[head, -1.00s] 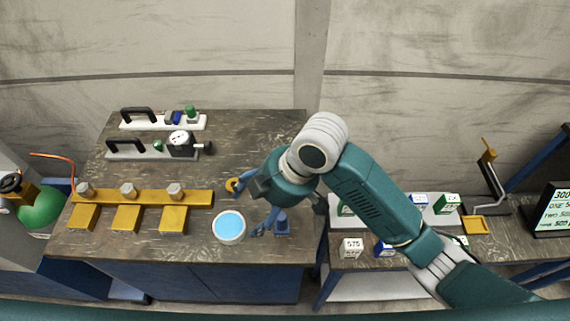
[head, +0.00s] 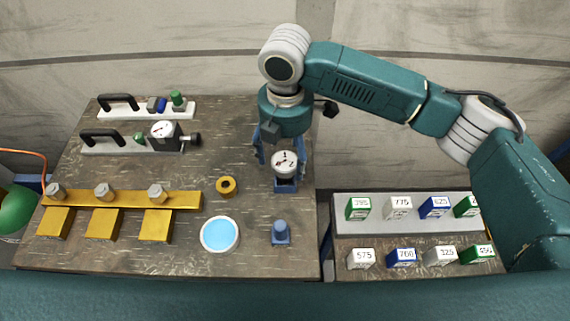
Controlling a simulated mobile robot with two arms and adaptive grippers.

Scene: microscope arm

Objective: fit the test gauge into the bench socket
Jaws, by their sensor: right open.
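A gauge with a round white dial (head: 285,162) stands at a small blue block (head: 286,186) near the bench's right side. The dial hides how far it sits in the block. My right gripper (head: 281,158) points down just behind the dial, its blue fingers to either side. It is open; I cannot tell whether a finger touches the gauge. A yellow-and-black ring (head: 227,186) lies to the left of the block. A blue post on a square base (head: 281,232) stands nearer the front. My left gripper is not in view.
Two handled plates, one with a second dial gauge (head: 162,130), stand at the back left. A yellow rail (head: 125,200) with bolts lies at the left. A blue-topped round dish (head: 220,234) stands in front. Numbered boxes (head: 398,208) fill the shelf at right.

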